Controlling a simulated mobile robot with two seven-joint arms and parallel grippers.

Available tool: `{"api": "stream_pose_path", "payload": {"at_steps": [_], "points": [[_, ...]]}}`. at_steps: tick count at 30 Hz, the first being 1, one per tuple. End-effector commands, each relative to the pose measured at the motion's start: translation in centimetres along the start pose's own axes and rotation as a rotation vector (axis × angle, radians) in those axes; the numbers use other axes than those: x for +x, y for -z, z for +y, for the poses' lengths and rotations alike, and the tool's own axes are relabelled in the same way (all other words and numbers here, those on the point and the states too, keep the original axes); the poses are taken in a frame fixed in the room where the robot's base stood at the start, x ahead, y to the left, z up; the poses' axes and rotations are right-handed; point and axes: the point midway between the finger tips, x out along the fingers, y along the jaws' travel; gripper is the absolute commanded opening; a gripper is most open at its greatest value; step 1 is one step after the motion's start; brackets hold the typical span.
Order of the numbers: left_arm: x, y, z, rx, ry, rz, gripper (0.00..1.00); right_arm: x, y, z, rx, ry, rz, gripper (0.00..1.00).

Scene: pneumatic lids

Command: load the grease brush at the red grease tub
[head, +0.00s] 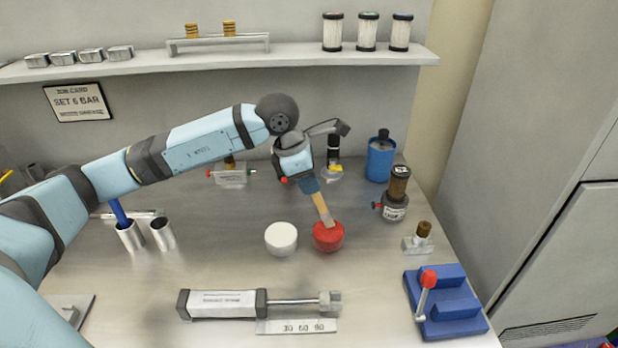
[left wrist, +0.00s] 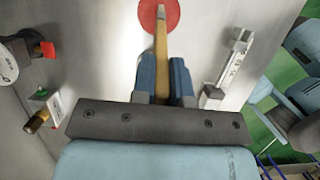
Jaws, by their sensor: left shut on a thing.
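The red grease tub (head: 328,238) stands near the middle of the bench, just right of a white tub (head: 281,239). My left gripper (head: 312,188) is above the red tub, shut on the grease brush (head: 322,208), which has a wooden handle. The brush points down and slightly right, and its tip is at the top of the red tub; I cannot tell how deep it reaches. In the left wrist view, the brush (left wrist: 161,60) runs from between the blue fingers (left wrist: 161,75) to the red tub (left wrist: 160,14). My right gripper is not in view.
Two metal cups (head: 162,234) stand at left, one with a blue handle in it. A cylinder (head: 222,304) lies in front, with a blue fixture (head: 455,318) at right. A blue canister (head: 380,160) and a gauge unit (head: 395,205) stand behind right.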

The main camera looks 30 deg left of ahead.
Motion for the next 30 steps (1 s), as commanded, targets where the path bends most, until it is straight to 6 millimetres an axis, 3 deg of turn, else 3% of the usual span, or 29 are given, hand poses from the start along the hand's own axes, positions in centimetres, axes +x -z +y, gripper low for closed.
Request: {"api": "stream_pose_path", "payload": {"at_steps": [30], "points": [[0.52,0.19,0.01,0.0,0.0,0.0,0.0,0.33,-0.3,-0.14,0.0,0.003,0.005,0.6]]}}
